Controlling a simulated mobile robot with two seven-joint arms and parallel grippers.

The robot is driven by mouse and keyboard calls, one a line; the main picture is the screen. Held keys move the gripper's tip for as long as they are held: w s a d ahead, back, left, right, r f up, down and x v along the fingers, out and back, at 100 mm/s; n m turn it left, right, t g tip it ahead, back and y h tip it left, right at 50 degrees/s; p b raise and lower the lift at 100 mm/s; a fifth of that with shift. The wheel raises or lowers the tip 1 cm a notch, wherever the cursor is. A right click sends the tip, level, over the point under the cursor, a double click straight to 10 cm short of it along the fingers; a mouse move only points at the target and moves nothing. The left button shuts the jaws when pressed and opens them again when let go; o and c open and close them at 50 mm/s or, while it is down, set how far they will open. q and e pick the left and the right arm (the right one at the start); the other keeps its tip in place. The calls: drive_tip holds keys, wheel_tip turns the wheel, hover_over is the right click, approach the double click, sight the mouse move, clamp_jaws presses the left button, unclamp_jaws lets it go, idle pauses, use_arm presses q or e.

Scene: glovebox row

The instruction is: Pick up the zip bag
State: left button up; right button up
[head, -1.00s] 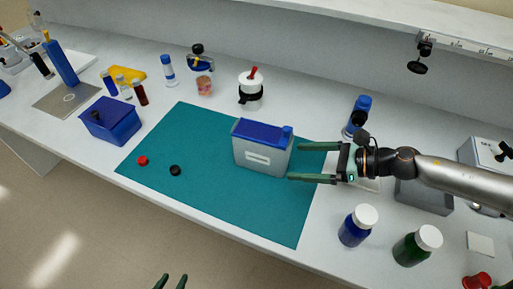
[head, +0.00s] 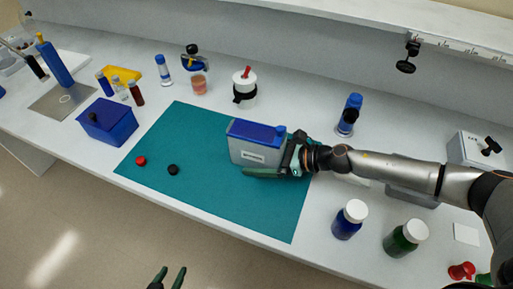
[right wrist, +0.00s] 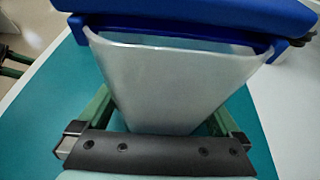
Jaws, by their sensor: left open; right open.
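A translucent grey, box-shaped container with a blue top and pale label (head: 250,150) stands upright on the teal mat (head: 215,200); I cannot tell whether it is the zip bag, and no other bag is clearly visible. My right gripper (head: 258,160) is open around its right end, one finger along the near side, the other hidden behind it. In the right wrist view the container's grey wall (right wrist: 165,85) rises between the green fingers (right wrist: 163,115), its blue top above. My left gripper (head: 170,276) is open and empty at the bottom edge, over the floor.
A red cap (head: 140,160) and a black cap (head: 173,169) lie on the mat's left part. A blue box (head: 108,122) stands left of it. Blue (head: 348,220) and green (head: 405,238) white-capped bottles stand right, near my right arm. The mat's front is clear.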

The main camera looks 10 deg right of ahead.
drive_tip(key=c, duration=1.4)
